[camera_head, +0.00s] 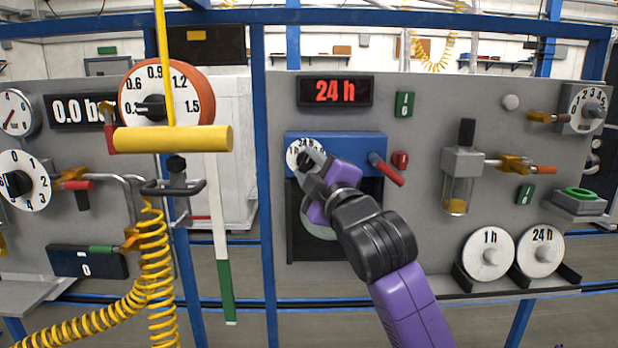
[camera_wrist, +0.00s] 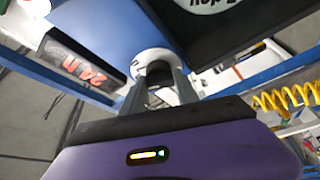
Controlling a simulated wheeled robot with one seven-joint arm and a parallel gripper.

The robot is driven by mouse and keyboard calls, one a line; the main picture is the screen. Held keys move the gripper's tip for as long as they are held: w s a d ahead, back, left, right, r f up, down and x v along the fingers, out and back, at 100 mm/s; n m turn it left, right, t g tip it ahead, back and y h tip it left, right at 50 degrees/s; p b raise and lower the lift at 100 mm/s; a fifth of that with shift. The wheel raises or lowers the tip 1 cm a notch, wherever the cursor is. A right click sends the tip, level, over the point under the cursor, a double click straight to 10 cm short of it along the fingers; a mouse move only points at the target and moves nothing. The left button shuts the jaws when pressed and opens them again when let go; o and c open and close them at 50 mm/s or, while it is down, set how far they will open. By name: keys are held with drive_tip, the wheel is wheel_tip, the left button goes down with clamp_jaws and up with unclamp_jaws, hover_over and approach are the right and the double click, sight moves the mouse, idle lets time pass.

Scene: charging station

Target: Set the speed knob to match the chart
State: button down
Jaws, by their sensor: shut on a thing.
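The speed knob (camera_head: 303,155) is a black grip on a small white dial at the left of a blue housing (camera_head: 345,142). My gripper (camera_head: 312,168) is shut on it, and its jaws hide part of the dial's marks; "24 h" shows at the top. In the wrist view, both fingers of my gripper (camera_wrist: 159,84) hold the black grip against the white dial (camera_wrist: 151,57). A red display (camera_head: 335,91) above reads "24 h". A white chart disc (camera_head: 318,231) sits below the housing, mostly behind my gripper. In the wrist view, the chart (camera_wrist: 205,3) shows partial text, seemingly ending in "day".
A red lever (camera_head: 387,170) sticks out right of the knob, close to my arm. Two spare discs, "1 h" (camera_head: 488,240) and "24 h" (camera_head: 540,238), stand at lower right. A yellow bar (camera_head: 175,138) hangs at left in front of the panel.

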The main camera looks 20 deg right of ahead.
drive_tip(key=m+b, duration=0.1)
drive_tip(key=m, duration=0.1)
drive_tip(key=m+t+h+b, duration=0.1)
drive_tip(key=m, duration=0.1)
drive_tip(key=shift+a+f, duration=0.15)
drive_tip(key=shift+f, duration=0.25)
drive_tip(key=shift+r+m+t+h+b, duration=0.15)
drive_tip(key=shift+m+h+b, duration=0.5)
drive_tip(key=shift+m, duration=0.5)
drive_tip(key=shift+f+m+t+h+b, duration=0.15)
drive_tip(key=shift+m+h+b, duration=0.3)
drive_tip(key=shift+m+b, duration=0.55)
drive_tip(key=shift+r+m, duration=0.15)
drive_tip(key=shift+m, duration=0.2)
drive_tip(key=c, duration=1.2)
unclamp_jaws()
drive_tip(key=b+v, duration=0.1)
drive_tip(key=v, duration=0.6)
drive_tip(key=shift+s, duration=0.35)
